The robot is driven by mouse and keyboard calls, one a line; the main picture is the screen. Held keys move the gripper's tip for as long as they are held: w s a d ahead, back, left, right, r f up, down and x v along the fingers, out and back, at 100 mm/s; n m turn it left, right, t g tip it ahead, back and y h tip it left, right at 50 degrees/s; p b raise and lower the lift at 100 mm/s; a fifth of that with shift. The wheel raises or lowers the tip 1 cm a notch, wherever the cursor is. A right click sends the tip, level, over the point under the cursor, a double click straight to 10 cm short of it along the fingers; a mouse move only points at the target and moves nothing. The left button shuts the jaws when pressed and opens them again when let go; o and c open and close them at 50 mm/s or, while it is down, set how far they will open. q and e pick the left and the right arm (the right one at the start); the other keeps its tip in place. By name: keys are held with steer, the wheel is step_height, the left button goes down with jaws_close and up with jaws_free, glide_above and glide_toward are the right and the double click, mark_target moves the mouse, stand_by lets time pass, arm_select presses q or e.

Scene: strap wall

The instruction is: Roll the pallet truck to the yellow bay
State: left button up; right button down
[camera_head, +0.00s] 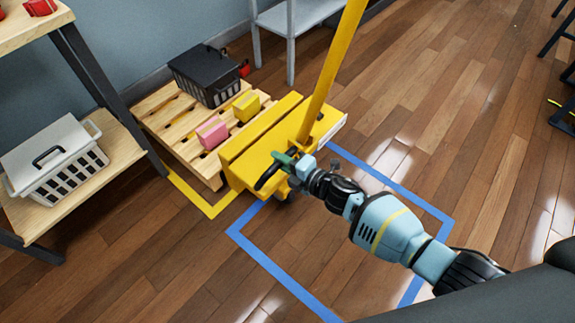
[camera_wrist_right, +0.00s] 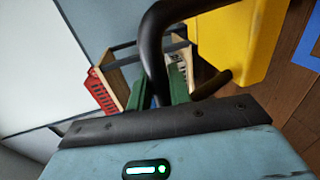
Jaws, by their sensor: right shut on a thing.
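The yellow pallet truck (camera_head: 262,135) stands in the middle of the head view, its yellow pole (camera_head: 330,70) tilted up to the right. A wooden pallet (camera_head: 160,110) lies against its far left side. Yellow floor tape (camera_head: 198,200) shows along the pallet's near edge and corner; the bay's other edges are hidden. My right gripper (camera_head: 284,165) is shut on the truck's black handle (camera_head: 266,176) at its near side. The handle (camera_wrist_right: 152,45) and green fingers also show in the right wrist view. My left gripper is out of view.
A blue tape rectangle (camera_head: 287,280) lies right of the truck, partly under my right arm. On the pallet are a black crate (camera_head: 208,75), a pink block (camera_head: 212,132) and a yellow block (camera_head: 246,106). A shelf with a white basket (camera_head: 50,155) stands left. Open floor lies right.

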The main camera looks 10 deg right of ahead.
steer(key=shift+w+a+r, duration=0.2)
steer(key=shift+w+r, duration=0.05)
steer(key=c, duration=1.7)
jaws_free()
steer(key=shift+c, duration=0.2)
steer(key=o, duration=0.4)
steer(key=shift+w+a+f, duration=0.1)
steer(key=shift+a, duration=0.05)
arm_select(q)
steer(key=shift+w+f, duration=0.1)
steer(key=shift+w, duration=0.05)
arm_select(e)
steer(key=shift+f, duration=0.1)
